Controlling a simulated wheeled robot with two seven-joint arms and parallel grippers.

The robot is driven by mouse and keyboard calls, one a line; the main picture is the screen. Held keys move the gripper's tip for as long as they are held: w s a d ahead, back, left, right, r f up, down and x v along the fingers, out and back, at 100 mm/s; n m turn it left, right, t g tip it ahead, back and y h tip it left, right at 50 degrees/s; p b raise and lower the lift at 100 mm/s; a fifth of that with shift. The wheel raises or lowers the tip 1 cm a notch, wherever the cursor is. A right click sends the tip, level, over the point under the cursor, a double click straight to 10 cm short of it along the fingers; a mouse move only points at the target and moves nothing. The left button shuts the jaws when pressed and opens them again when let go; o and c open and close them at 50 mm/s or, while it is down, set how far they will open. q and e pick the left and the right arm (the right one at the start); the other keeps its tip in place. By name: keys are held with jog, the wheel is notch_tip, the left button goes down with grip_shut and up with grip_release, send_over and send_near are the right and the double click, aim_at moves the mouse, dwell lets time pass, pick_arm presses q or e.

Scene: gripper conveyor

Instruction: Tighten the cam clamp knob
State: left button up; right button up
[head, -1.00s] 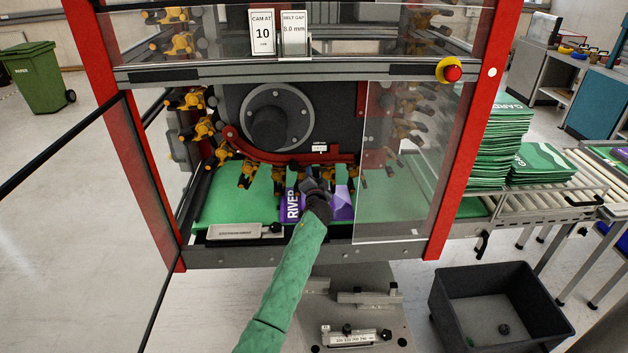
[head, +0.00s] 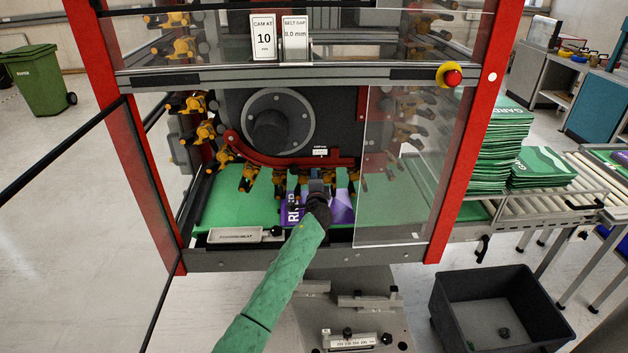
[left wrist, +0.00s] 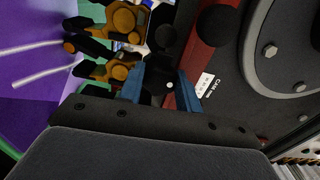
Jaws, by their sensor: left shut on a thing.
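The cam clamp knob (left wrist: 158,88) appears in the left wrist view as a dark round piece with a pale dot, between the blue fingers of my left gripper (left wrist: 162,82). The gripper is shut on it. A small white cam label (left wrist: 205,84) sits beside it on the red curved rail (left wrist: 205,48). In the head view my left gripper (head: 317,186) reaches into the open front of the machine, below the rail's middle. The gripper hides the knob there. My right gripper is in neither view.
Yellow-and-black clamps (head: 248,178) hang along the rail. A purple printed bag (head: 342,207) lies on the green belt (head: 232,200) beneath. A clear panel (head: 405,190) covers the opening's right side. A sign (head: 263,38) reads cam at 10. A dark bin (head: 455,315) stands at lower right.

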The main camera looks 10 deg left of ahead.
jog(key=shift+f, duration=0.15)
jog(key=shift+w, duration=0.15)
pick_arm(q)
jog(key=o, duration=1)
jog(key=shift+d, duration=0.1)
jog(key=b+v, duration=0.2)
jog(key=v, duration=0.5)
jog(key=shift+s+b, duration=0.3)
jog(key=shift+s, duration=0.1)
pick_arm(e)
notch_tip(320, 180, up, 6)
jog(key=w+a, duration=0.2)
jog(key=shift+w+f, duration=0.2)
pick_arm(q)
jog(key=shift+d, duration=0.1)
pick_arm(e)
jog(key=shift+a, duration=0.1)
